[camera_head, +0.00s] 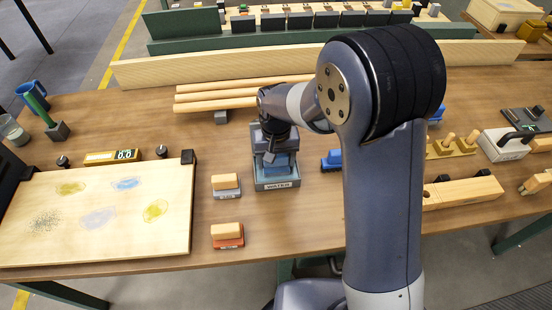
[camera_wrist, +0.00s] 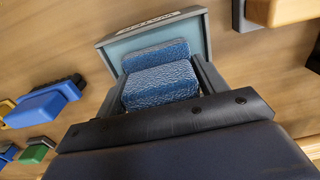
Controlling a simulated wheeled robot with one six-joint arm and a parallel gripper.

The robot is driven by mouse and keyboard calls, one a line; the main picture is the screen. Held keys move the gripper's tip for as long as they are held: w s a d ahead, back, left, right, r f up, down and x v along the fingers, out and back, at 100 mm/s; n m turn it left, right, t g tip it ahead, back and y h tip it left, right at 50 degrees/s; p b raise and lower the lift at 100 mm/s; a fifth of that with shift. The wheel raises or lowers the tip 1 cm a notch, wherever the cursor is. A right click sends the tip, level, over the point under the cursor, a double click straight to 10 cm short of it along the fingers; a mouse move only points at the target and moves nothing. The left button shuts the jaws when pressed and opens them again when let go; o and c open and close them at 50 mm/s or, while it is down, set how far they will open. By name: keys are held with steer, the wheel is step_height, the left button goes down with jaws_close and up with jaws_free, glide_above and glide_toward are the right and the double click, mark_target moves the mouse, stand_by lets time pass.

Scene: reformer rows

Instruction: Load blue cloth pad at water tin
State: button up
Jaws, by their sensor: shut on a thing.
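The water tin (camera_head: 277,184), an open grey box labelled WATER with a pale blue inside, stands on the table left of my arm. It also shows in the wrist view (camera_wrist: 200,32). The blue cloth pad (camera_wrist: 160,84) is textured, with a stepped shape. It is between the two grey fingers of my gripper (camera_wrist: 162,88), which is shut on it. In the head view my gripper (camera_head: 275,150) is over the tin, with blue of the pad showing below it. The pad is at the tin's opening; I cannot tell whether it touches the bottom.
Wood-topped blocks with grey (camera_head: 226,184) and red (camera_head: 228,236) bases stand left of the tin. A blue block (camera_head: 331,160) stands to its right. Wooden rods (camera_head: 215,96) lie behind. A board with coloured patches (camera_head: 100,215) fills the left side.

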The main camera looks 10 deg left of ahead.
steer(key=shift+f, duration=0.1)
steer(key=shift+r+p, duration=2.6)
steer(key=shift+r, duration=1)
steer(key=shift+f, duration=0.1)
